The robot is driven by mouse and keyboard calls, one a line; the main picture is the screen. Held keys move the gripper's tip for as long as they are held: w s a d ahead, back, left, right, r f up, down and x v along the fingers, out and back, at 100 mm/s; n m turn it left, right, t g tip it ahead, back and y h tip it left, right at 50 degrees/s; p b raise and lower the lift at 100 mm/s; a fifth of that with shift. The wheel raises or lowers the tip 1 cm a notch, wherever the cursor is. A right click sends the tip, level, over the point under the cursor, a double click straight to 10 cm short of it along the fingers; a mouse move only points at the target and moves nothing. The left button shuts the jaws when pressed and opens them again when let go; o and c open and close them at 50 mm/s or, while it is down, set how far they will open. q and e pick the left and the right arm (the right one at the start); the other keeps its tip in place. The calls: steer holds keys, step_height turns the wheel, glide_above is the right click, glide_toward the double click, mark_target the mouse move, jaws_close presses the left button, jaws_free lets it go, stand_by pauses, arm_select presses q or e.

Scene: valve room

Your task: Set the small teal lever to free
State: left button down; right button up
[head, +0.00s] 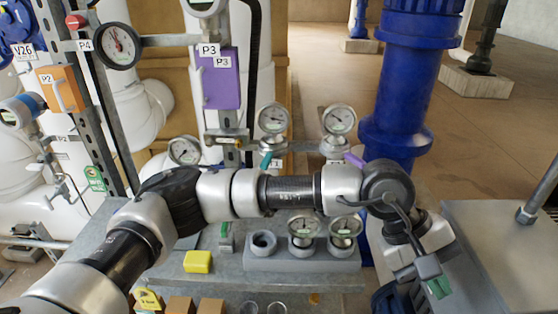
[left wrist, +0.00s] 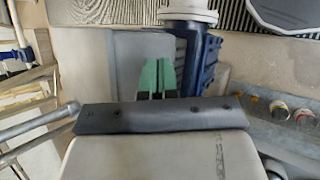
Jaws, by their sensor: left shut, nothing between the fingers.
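The small teal lever (head: 265,160) sits below the left one of two round gauges on the pipework behind the bench, pointing up and down at a slight tilt. It is small, and any free marking is too small to read. My left gripper (head: 439,287), with green fingertips, is at the lower right of the head view, well to the right of the lever and apart from it. In the left wrist view my left gripper (left wrist: 157,78) is shut and empty, over a grey surface. The lever does not show there. My right gripper is not in view.
A purple lever (head: 354,159) sits below the right gauge (head: 338,121). My left arm crosses in front of the bench. A thick blue pipe (head: 402,95) stands behind my wrist. A grey block with gauges (head: 300,264) and a yellow block (head: 198,262) are on the bench.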

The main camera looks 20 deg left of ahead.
arm_select(q)
steer(key=w+a+r+m+t+y, duration=0.2)
steer(key=w+a+t+y, duration=0.3)
steer(key=w+a+y, duration=0.3)
steer(key=t+y, duration=0.2)
steer(key=y, duration=0.4)
glide_toward(267, 161)
steer(key=d, duration=0.6)
steer(key=w+a+f+p, duration=0.2)
steer(key=a+f+p, duration=0.1)
steer(key=a+f, duration=0.4)
steer(key=shift+w+a, duration=0.25)
steer(key=shift+a, duration=0.45)
steer(key=shift+f, duration=0.15)
